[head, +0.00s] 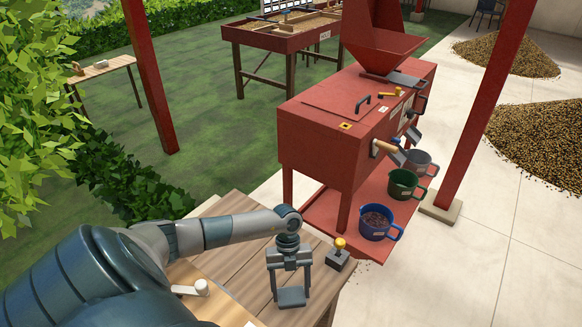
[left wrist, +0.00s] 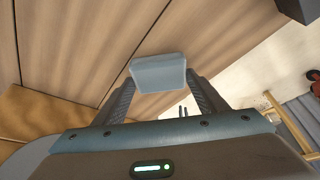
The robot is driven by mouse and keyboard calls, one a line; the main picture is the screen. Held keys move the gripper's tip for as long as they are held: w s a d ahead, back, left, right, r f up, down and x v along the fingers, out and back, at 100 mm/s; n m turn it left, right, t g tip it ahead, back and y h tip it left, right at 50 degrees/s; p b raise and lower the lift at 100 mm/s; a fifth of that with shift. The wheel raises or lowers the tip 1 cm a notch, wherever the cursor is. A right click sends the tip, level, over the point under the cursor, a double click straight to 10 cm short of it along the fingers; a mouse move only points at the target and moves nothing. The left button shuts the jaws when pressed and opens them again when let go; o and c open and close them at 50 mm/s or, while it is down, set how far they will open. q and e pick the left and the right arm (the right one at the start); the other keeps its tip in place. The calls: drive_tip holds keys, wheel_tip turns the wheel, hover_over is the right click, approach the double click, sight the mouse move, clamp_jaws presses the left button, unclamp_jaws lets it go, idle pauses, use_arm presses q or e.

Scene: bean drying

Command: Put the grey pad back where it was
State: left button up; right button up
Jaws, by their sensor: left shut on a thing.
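The grey pad (head: 291,298) is held between the fingertips of my left gripper (head: 291,287), over the front right part of the wooden table (head: 240,240). In the left wrist view the pad (left wrist: 158,72) shows as a flat grey-blue block spanning the two dark fingers, with table planks behind it. I cannot tell whether the pad touches the table top. My right gripper is not in view.
A dark block with a yellow knob (head: 338,254) stands on the table, just right of my left gripper. A white-handled item (head: 201,287) lies to the left. The red machine (head: 335,130) and a blue bucket (head: 376,223) stand beyond the table.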

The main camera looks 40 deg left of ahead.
use_arm(q)
drive_tip(key=shift+f, duration=0.1)
drive_tip(key=o, duration=1)
drive_tip(key=shift+r, duration=0.2)
drive_tip(key=b+v, duration=0.4)
drive_tip(key=v, duration=0.8)
drive_tip(key=shift+d, duration=0.2)
